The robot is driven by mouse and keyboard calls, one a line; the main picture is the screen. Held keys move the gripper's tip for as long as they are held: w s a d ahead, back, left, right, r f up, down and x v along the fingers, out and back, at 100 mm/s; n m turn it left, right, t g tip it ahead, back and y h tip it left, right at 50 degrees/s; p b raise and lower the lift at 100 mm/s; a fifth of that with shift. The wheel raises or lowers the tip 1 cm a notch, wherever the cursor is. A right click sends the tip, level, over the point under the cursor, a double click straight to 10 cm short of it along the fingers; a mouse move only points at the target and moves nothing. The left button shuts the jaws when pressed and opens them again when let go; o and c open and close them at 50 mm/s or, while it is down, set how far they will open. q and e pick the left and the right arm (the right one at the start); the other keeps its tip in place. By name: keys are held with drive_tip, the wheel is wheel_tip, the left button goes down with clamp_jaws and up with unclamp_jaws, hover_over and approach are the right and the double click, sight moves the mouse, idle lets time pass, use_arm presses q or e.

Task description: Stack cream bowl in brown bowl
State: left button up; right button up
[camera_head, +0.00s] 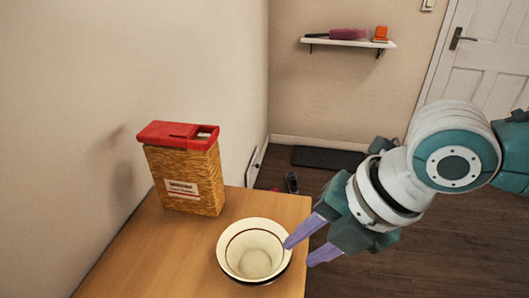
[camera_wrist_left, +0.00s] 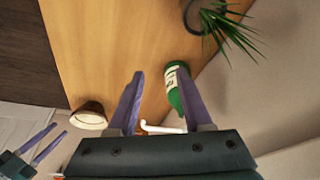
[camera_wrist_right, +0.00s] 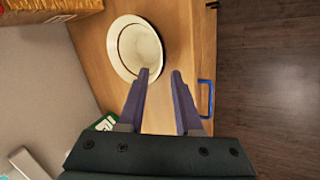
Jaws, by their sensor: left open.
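The cream bowl (camera_head: 253,254), with a thin dark ring inside, stands upright near the table's edge in the head view. A thin dark edge shows beneath its rim; this looks like the brown bowl (camera_head: 262,283) under it, mostly hidden. The cream bowl also shows in the right wrist view (camera_wrist_right: 140,50). My right gripper (camera_head: 303,248) is open and empty, just right of the bowls, one fingertip close to the rim; I cannot tell if it touches. My left gripper (camera_wrist_left: 165,85) is open and empty above the table, with the bowls off to its left.
A wicker box with a red lid (camera_head: 185,180) stands behind the bowls. In the left wrist view, a green bottle (camera_wrist_left: 177,88) and a potted plant (camera_wrist_left: 228,25) stand on the table. A blue handle (camera_wrist_right: 205,98) is at the table's edge. A wall borders the table's left side.

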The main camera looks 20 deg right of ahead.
drive_tip(key=v, duration=0.7)
drive_tip(key=s+a+m, duration=0.5)
drive_tip(key=a+m, duration=0.1)
drive_tip(key=m, duration=0.4)
drive_tip(key=s+d+m+h, duration=0.1)
drive_tip(key=s+d+m, duration=0.2)
drive_tip(key=m, duration=0.4)
drive_tip(key=s+d+f+m+h, duration=0.1)
drive_tip(key=s+d+m+h, duration=0.1)
drive_tip(key=m, duration=0.5)
drive_tip(key=shift+s+d+f+g+p, duration=0.2)
drive_tip(key=shift+s+d+g+p, duration=0.3)
drive_tip(key=shift+s, duration=0.6)
drive_tip(key=shift+d, duration=0.1)
